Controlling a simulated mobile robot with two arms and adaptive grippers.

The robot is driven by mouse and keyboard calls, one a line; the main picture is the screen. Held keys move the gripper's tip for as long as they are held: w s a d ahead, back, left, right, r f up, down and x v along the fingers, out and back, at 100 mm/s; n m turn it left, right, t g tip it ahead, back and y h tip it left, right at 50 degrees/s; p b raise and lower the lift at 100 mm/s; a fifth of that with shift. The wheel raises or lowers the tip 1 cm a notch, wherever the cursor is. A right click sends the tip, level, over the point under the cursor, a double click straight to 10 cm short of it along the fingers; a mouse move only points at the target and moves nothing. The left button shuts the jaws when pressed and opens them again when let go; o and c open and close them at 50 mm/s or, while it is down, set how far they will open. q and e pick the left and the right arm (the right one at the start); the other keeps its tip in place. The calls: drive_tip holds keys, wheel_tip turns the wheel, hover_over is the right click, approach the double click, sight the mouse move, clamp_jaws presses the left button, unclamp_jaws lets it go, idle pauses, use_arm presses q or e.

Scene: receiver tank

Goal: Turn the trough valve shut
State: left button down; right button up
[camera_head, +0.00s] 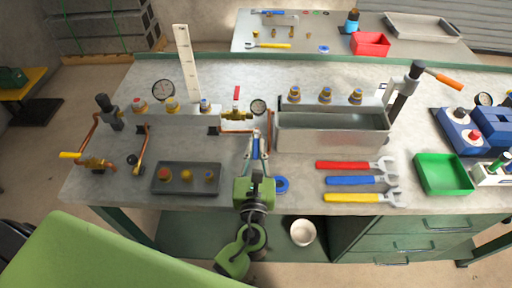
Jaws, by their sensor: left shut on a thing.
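The metal trough (330,145) stands open at the middle of the bench. A copper pipe (269,128) runs down by its left end. My left gripper (257,146) reaches up from the bottom centre to just left of the trough. It is shut on a small blue handle (256,135), which appears to be the trough valve's lever. The fingers hide most of the valve body, so its exact position is unclear. A second valve with an upright red lever (237,93) sits on the piping behind, apart from the gripper. My right gripper is not in view.
A blue ring (281,184) lies right of my gripper. Red (342,165), blue (350,181) and yellow (352,197) wrenches lie in front of the trough. A dark tray (187,191) is at left, a green bin (443,187) at right. Gauges and piping stand behind.

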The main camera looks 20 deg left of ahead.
use_arm(q)
drive_tip(key=shift+s+a+r+m+h+p, duration=0.1)
drive_tip(key=shift+a+m+h+p, duration=0.1)
drive_tip(key=shift+m+h+p, duration=0.3)
drive_tip(key=shift+a+r+m+h+p, duration=0.1)
drive_tip(key=shift+a+m+h+p, duration=0.15)
drive_tip(key=shift+h, duration=0.35)
drive_tip(key=h, duration=0.1)
drive_tip(key=m+h, duration=0.1)
drive_tip(key=a+m+h, duration=0.1)
drive_tip(key=shift+f+t, duration=0.25)
drive_tip(key=shift+t, duration=0.05)
drive_tip(key=shift+a+m+h+b, duration=0.2)
drive_tip(key=shift+m+h+b, duration=0.3)
drive_tip(key=shift+h, duration=0.5)
drive_tip(key=c, duration=2.1)
unclamp_jaws()
